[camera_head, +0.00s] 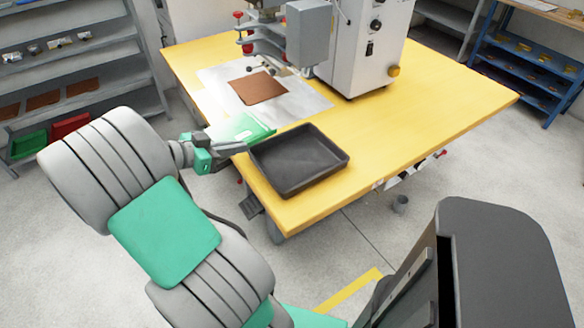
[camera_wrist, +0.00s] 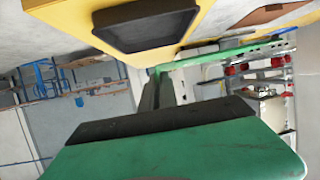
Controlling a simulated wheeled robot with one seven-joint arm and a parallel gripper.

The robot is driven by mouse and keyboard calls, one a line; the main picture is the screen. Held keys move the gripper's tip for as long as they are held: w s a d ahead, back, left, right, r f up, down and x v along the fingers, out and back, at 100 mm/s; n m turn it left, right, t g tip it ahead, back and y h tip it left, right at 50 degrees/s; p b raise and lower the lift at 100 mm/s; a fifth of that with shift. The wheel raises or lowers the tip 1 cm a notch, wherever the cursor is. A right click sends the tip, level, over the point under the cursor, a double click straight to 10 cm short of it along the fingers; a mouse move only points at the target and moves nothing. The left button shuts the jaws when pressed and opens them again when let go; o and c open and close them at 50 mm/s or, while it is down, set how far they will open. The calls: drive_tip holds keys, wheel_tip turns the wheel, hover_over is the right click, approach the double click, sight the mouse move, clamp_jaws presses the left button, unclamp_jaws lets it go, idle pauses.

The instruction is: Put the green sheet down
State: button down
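The green sheet (camera_head: 243,128) is at the table's left edge in the head view, beside the black tray and in front of the white mat. In the wrist view the green sheet (camera_wrist: 225,55) shows nearly edge-on, reaching right from my fingertips. My gripper (camera_head: 240,146) is shut on its near edge; the fingers (camera_wrist: 162,78) also show in the wrist view. The sheet appears held clear of the tabletop, but its exact height is hard to tell.
A black tray (camera_head: 262,172) stands on the yellow table's (camera_head: 430,110) near left corner; its inside looks empty. A brown sheet (camera_head: 258,88) lies on a white mat (camera_head: 305,103) below the machine (camera_head: 368,45). The table's right side is clear. Grey shelves (camera_head: 85,55) stand left.

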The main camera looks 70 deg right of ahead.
drive_tip(key=s+d+f+m+g+y+b, duration=0.1)
drive_tip(key=s+f+b, duration=0.1)
drive_tip(key=s+b, duration=0.2)
hover_over(298, 183)
drive_tip(key=w, duration=0.1)
drive_tip(key=f, duration=0.6)
drive_tip(key=shift+a+f+b, duration=0.2)
drive_tip(key=shift+f+b, duration=0.15)
drive_tip(key=shift+f, duration=0.05)
drive_tip(key=shift+s+d+f, duration=0.1)
drive_tip(key=shift+s+f, duration=0.05)
drive_tip(key=shift+f, duration=0.15)
drive_tip(key=shift+s+d+f+b, duration=0.1)
drive_tip(key=shift+s+f+b, duration=0.05)
drive_tip(key=shift+f, duration=0.8)
drive_tip(key=shift+s+d+f+b, duration=0.1)
drive_tip(key=shift+s+f+b, duration=0.05)
drive_tip(key=shift+f, duration=0.8)
drive_tip(key=shift+f, duration=0.2)
drive_tip(key=c, duration=1.9)
unclamp_jaws()
drive_tip(key=shift+c, duration=0.2)
